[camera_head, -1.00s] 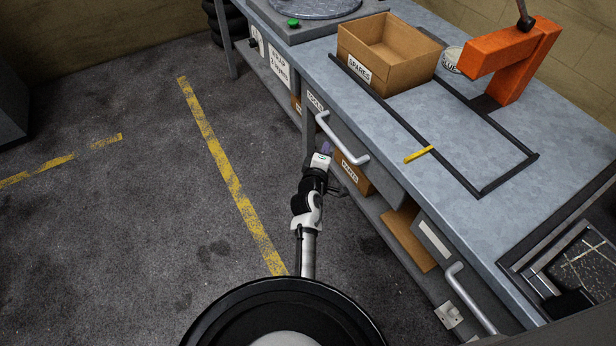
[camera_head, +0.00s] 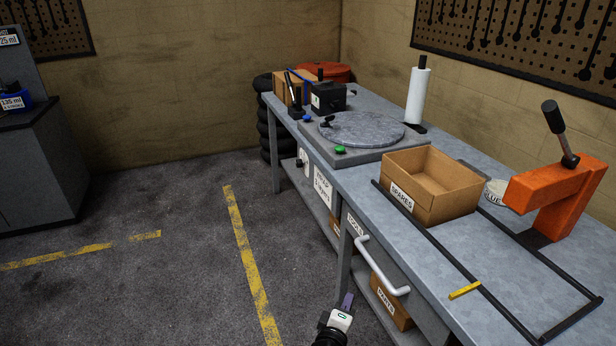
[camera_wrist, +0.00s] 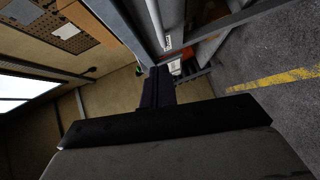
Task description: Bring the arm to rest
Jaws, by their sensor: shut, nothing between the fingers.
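My gripper (camera_head: 346,302) shows at the bottom of the head view, low beside the front of the workbench (camera_head: 440,292). Its dark fingers are together with nothing between them. They also show in the wrist view (camera_wrist: 158,88), pointing along the bench front. The gripper looks close to the drawer with the long metal handle (camera_head: 383,265); I cannot tell the exact gap. Most of my arm is outside the head view.
On the bench are a SPARES box (camera_head: 432,187), an orange press (camera_head: 562,195), a yellow strip (camera_head: 465,290), a round plate (camera_head: 362,129) and a paper roll (camera_head: 418,95). A PARTS box (camera_head: 390,305) sits on the shelf below. The floor left of the bench is open, with yellow lines (camera_head: 247,262).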

